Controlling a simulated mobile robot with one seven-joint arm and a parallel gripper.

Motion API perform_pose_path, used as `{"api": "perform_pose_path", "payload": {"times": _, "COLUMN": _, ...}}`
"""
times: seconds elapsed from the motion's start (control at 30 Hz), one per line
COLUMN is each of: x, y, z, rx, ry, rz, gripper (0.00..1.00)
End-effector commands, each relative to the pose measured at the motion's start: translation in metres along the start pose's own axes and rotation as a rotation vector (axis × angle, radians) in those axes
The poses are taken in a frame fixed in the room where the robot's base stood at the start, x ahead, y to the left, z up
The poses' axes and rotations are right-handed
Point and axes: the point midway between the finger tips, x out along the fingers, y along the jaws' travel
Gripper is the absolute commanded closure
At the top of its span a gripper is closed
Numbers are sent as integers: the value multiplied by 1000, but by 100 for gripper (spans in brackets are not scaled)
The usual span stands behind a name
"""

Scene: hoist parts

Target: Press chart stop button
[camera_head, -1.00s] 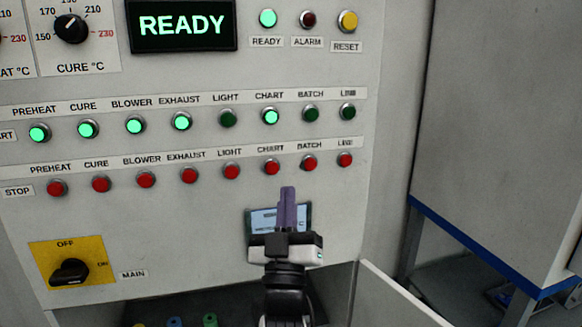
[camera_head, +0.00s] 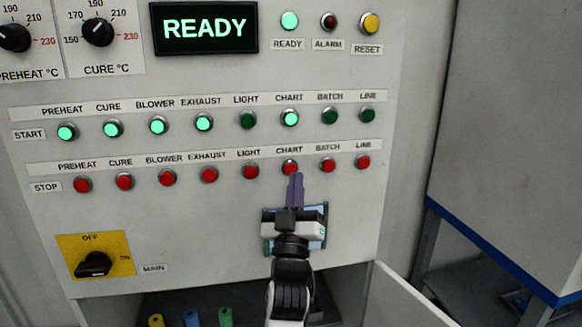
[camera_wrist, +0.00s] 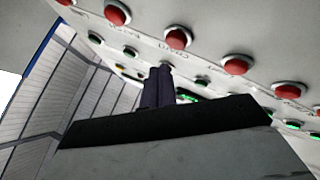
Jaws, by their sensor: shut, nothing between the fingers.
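The red chart stop button (camera_head: 289,166) sits in the STOP row under the CHART label, between the light and batch buttons. My gripper (camera_head: 296,177) is shut and empty, its purple fingers pointing up at the panel. In the head view the fingertips show just below the chart stop button and slightly right, overlapping its lower edge; I cannot tell whether they touch it. In the wrist view the fingertips (camera_wrist: 159,70) show below a red button (camera_wrist: 178,37), apparently the chart one, with a visible gap. The chart start button (camera_head: 291,118) glows green.
Close neighbours are the light stop button (camera_head: 250,171) and the batch stop button (camera_head: 327,164). A small screen (camera_head: 318,240) is partly behind my gripper. The main switch (camera_head: 94,264) is lower left. An open door (camera_head: 405,295) stands lower right. The display (camera_head: 205,28) reads READY.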

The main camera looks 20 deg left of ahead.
Motion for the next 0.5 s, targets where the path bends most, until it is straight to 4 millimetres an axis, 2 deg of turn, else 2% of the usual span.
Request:
{"api": "perform_pose_path", "payload": {"times": 0.2, "x": 9, "y": -7, "z": 7, "rx": 0, "ry": 1, "rz": 0, "gripper": 100}}
{"api": "perform_pose_path", "payload": {"times": 0.5, "x": 10, "y": -8, "z": 7, "rx": 0, "ry": 1, "rz": 0, "gripper": 100}}
